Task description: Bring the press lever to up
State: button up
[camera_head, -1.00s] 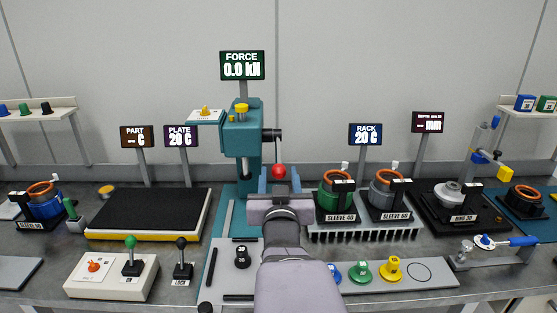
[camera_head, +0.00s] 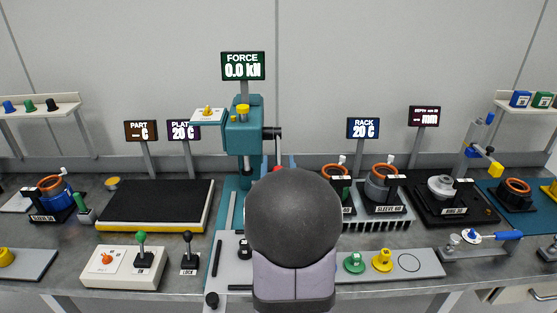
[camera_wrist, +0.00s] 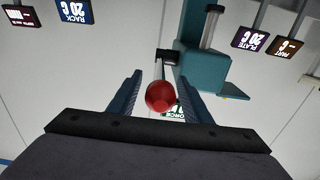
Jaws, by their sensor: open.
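The teal press (camera_head: 243,135) stands at the middle back of the bench. Its lever has a dark hub (camera_head: 271,133) on the press's right side, and a thin rod hangs down from it to a red ball knob (camera_head: 278,169). In the wrist view the red knob (camera_wrist: 160,96) appears between the two blue-grey fingers of my gripper (camera_wrist: 158,78). The gripper is open, with a gap visible on each side of the knob. In the head view my arm hides the gripper and most of the knob. The lever points down.
The force display (camera_head: 242,66) above the press reads 0.0 kN. A black plate (camera_head: 155,204) lies to the left, and a sleeve rack (camera_head: 380,224) stands close on the right. A box with a green-knobbed lever (camera_head: 123,266) sits front left. The wall behind is clear.

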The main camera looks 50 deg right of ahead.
aim_at(278, 152)
jog(key=shift+w+d, duration=0.15)
grip_shut()
jog(key=shift+r+p, duration=0.9)
jog(key=shift+p, duration=0.25)
jog(key=shift+g+y, duration=0.5)
jog(key=r+p, duration=0.2)
jog(key=r, duration=0.1)
jog(key=w+d+r+p, duration=0.1)
jog(key=r, duration=0.1)
jog(key=shift+r+p, duration=0.15)
jog(key=shift+p, duration=0.25)
jog(key=w+d+r, duration=0.3)
jog(key=r, duration=0.3)
jog(key=shift+r, duration=0.15)
jog(key=shift+f, duration=0.4)
